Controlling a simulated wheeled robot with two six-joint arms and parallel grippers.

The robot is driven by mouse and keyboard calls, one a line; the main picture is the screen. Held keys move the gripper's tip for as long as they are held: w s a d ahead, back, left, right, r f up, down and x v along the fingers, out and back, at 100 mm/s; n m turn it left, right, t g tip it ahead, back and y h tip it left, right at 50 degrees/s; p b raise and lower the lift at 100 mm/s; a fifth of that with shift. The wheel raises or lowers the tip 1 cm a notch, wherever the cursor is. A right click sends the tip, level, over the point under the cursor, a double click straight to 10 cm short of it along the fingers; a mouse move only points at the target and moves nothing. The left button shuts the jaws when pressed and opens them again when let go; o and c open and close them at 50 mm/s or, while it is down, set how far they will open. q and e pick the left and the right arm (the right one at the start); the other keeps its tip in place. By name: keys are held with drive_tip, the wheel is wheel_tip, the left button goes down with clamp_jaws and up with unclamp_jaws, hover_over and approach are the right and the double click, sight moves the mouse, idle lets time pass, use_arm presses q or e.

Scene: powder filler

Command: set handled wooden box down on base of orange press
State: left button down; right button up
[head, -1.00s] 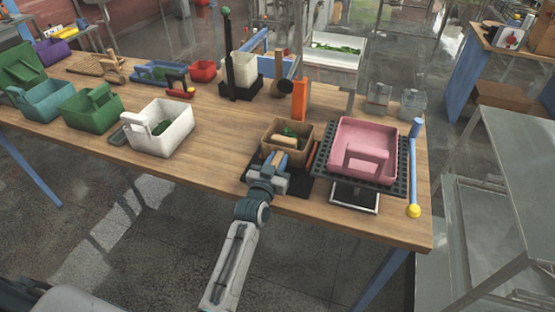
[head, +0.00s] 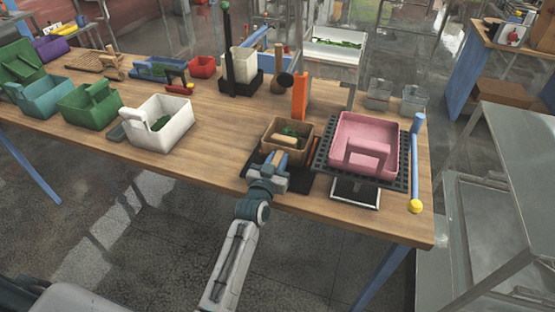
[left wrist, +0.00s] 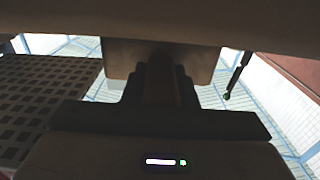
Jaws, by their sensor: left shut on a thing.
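The wooden box (head: 304,150) is open-topped and brown, with a pale wooden handle and green stuff inside. It is at the orange press, in front of the upright orange column (head: 301,96), over the black base (head: 308,183). The head view does not show clearly whether its underside touches the base. My left gripper (head: 274,160) is shut on the near side of the box. In the left wrist view the brown box (left wrist: 160,22) fills the top, and the fingertips are hidden. My right gripper is not in view.
A pink handled box (head: 363,150) sits on a black perforated plate (head: 322,153) close on the right. A blue bar with a yellow end (head: 415,165) stands beyond it. A white handled box (head: 160,125) stands to the left, with bare tabletop (head: 215,140) between.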

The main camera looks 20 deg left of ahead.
use_arm(q)
drive_tip(key=shift+f, duration=0.25)
idle(0.5)
drive_tip(key=c, duration=1.1)
unclamp_jaws()
drive_tip(key=shift+s+f, duration=0.1)
drive_tip(key=shift+f, duration=0.05)
